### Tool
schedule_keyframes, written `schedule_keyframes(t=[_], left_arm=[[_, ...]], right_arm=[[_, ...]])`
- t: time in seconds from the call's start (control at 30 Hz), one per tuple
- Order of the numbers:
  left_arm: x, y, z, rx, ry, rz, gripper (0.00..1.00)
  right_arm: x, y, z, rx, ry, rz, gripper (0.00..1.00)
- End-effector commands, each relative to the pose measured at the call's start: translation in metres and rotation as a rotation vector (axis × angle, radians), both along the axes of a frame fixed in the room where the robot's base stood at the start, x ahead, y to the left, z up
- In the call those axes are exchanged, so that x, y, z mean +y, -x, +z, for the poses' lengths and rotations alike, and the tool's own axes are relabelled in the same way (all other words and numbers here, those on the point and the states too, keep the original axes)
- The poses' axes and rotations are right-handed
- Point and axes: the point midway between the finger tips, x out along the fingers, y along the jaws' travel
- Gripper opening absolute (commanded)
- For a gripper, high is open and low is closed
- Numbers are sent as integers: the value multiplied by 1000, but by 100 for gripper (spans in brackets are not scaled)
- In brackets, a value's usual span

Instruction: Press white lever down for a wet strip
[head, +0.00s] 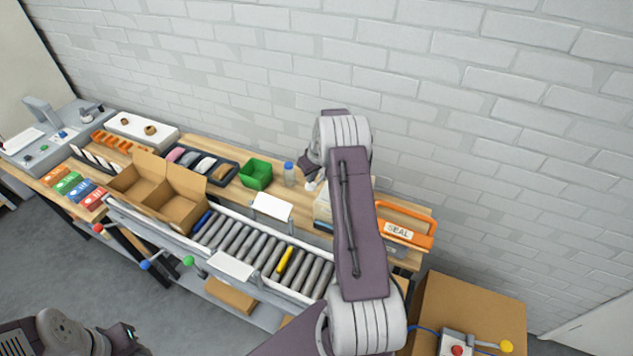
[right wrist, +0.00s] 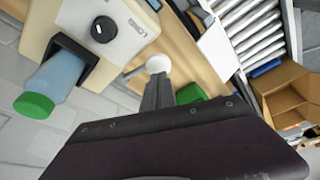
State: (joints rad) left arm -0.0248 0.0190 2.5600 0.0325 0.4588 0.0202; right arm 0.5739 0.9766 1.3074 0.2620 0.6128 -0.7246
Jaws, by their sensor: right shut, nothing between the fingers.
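The tape machine is a cream box with a dial (right wrist: 104,29) and lettering on its face in the right wrist view. In the head view only a strip of the machine (head: 322,208) shows, as my right arm hides most of it. The lever's round white knob (right wrist: 158,64) sticks out beside the machine on a thin stem. My right gripper (right wrist: 158,82) is shut and empty, its fingertips right at the knob. I cannot tell whether they touch it. No wet strip is visible. Only part of my left arm shows at the lower left in the head view; its gripper is not visible.
A bottle with a green cap (right wrist: 38,104) sits in a black holder on the machine. A blue-capped bottle (head: 289,174) and a green bin (head: 256,174) stand to the left. An orange SEAL frame (head: 408,213) lies right.

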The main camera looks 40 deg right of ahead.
Motion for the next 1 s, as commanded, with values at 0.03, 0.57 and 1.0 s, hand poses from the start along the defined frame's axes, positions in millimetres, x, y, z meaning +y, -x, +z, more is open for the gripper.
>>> schedule_keyframes(t=[0.03, 0.57, 1.0], left_arm=[[0, 0, 0, 0, 0, 0, 36], [0, 0, -5, 0, 0, 0, 36], [0, 0, -16, 0, 0, 0, 36]], right_arm=[[0, 0, 0, 0, 0, 0, 0], [0, 0, -5, 0, 0, 0, 0], [0, 0, -18, 0, 0, 0, 0]])
